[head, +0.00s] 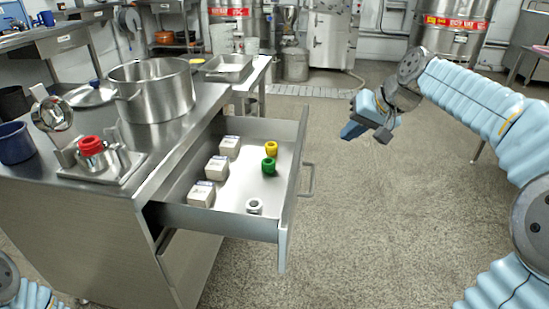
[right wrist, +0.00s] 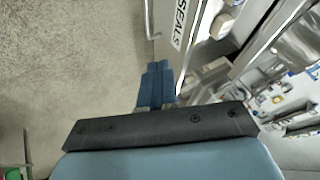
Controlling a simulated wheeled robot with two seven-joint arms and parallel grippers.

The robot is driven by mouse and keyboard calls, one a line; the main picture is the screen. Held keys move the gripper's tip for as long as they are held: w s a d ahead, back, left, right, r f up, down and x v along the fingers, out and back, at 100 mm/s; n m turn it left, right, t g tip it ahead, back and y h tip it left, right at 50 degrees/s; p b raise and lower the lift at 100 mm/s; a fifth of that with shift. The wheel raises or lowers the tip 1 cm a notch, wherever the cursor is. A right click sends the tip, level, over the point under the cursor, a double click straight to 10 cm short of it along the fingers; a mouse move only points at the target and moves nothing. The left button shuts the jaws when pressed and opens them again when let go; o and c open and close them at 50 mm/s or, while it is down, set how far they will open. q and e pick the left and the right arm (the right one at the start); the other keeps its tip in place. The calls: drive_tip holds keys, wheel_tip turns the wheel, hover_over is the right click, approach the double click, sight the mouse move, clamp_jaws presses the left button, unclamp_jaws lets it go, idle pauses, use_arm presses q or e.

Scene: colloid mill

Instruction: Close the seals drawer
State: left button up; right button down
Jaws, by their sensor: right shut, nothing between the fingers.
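The seals drawer (head: 284,235) stands pulled far out of the steel counter in the head view, with its front panel facing right. Its bar handle (head: 309,180) sticks out on the right side of the panel. Inside lie several white boxes (head: 201,194), a yellow ring (head: 271,148), green rings (head: 269,166) and a white ring (head: 254,206). My right gripper (head: 367,127) is shut and empty, in the air right of the drawer and apart from its handle. In the right wrist view, the gripper fingers (right wrist: 156,85) are together, and the drawer's SEALS label (right wrist: 179,22) shows beyond them. My left gripper is out of view.
The counter (head: 120,215) holds a large pot (head: 152,90), a small mill part with a red cap (head: 91,146) and a blue pot (head: 15,143). Another steel table (head: 247,82) stands behind. The floor (head: 380,230) right of the drawer is clear.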

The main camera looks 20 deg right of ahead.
drive_tip(key=w+a+f+b, duration=0.1)
drive_tip(key=w+a+f, duration=0.4)
drive_tip(key=w+f, duration=0.2)
drive_tip(key=shift+w+a, duration=0.15)
drive_tip(key=shift+a, duration=0.1)
drive_tip(key=shift+a, duration=0.1)
idle(0.4)
